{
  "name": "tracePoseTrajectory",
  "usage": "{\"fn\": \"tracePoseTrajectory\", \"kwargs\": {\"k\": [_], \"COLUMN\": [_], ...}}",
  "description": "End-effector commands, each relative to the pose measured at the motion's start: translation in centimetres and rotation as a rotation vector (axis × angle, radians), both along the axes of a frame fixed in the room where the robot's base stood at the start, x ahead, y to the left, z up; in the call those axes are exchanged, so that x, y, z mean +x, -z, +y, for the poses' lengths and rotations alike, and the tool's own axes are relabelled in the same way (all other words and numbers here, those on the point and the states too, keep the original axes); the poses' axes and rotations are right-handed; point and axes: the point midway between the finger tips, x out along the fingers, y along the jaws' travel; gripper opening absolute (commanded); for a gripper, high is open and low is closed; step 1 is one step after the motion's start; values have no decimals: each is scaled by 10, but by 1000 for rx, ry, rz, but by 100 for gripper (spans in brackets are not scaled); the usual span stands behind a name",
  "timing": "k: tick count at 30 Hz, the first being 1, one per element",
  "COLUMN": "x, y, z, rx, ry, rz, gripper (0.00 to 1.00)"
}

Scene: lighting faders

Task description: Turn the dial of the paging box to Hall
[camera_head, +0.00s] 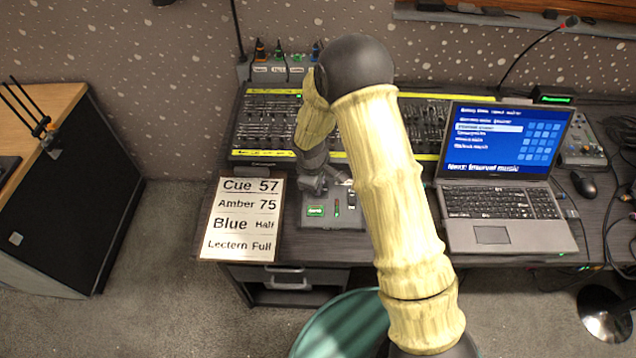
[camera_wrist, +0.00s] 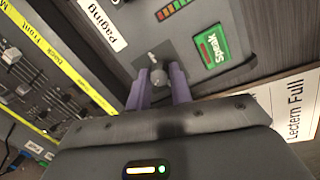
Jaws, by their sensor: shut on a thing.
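The paging box (camera_head: 335,222) is a grey unit on the desk, in front of the long fader board. In the wrist view its grey face (camera_wrist: 140,38) carries a "paging" label, a green "Speak" button (camera_wrist: 212,48) and a coloured level strip. The small grey dial (camera_wrist: 158,77) sits on a dark square plate. My gripper (camera_wrist: 160,84) has its two purple fingers on either side of the dial and is shut on it. In the head view my gripper (camera_head: 328,184) is over the back of the box and hides the dial. The dial's setting and the Hall mark cannot be read.
A cue sheet (camera_head: 243,218) lies left of the box. The fader board (camera_head: 268,125) stands behind, partly covered by my arm. An open laptop (camera_head: 505,175) is on the right, with a mouse (camera_head: 584,185) and a gooseneck microphone (camera_head: 535,50) beyond. A green bin (camera_head: 335,325) stands below.

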Motion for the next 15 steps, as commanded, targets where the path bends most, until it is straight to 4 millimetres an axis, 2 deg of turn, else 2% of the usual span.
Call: {"fn": "tracePoseTrajectory", "kwargs": {"k": [15], "x": [0], "y": [-1], "z": [-1], "rx": [-63], "ry": [-485], "rz": [3], "gripper": [0]}}
